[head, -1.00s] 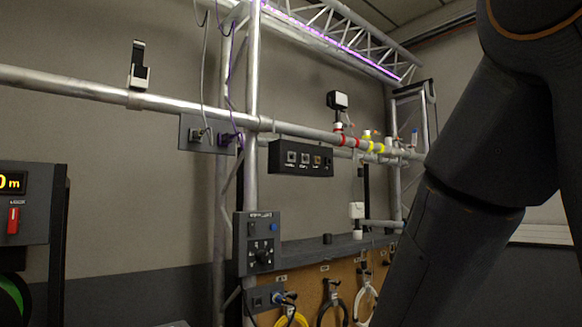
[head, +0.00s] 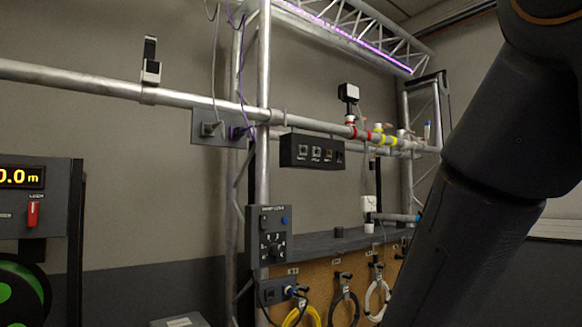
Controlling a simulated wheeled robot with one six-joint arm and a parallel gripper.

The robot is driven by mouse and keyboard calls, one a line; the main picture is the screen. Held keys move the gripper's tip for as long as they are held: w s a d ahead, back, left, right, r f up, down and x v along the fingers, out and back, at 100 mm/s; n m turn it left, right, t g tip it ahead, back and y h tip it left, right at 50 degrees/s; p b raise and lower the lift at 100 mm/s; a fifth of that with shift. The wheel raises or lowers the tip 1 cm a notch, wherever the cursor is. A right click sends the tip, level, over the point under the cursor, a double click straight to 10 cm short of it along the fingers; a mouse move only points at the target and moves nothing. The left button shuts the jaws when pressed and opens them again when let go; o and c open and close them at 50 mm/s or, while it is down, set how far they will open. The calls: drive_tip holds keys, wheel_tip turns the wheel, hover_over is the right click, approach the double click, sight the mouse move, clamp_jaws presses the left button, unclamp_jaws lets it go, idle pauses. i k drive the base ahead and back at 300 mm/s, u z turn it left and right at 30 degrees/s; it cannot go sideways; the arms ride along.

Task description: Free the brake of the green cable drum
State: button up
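The green cable drum (head: 20,292) shows in part at the lower left edge of the head view, with a dark rim around green faces. Above it is a dark panel with a yellow lit readout (head: 20,177) ending in "0.0 m". I cannot tell whether this lever is the brake. My arm crosses the right side of the view, far from the drum. My gripper is not in view.
A horizontal silver pipe (head: 80,80) with a black clamp (head: 151,60) crosses the scene. A control box (head: 270,237) hangs on the upright post. Coiled cables (head: 343,309) hang on a brown board at lower centre. A grey box top (head: 180,320) shows at the bottom.

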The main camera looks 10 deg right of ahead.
sight(34, 215)
drive_tip(key=k, duration=0.5)
drive_tip(key=u, duration=0.35)
drive_tip(key=i, duration=0.45)
drive_tip(key=u, duration=1.65)
drive_tip(key=k, duration=1.25)
drive_tip(key=u, duration=0.05)
drive_tip(key=i, duration=0.4)
drive_tip(key=z, duration=0.45)
drive_tip(key=i, duration=1.25)
drive_tip(key=u, duration=0.5)
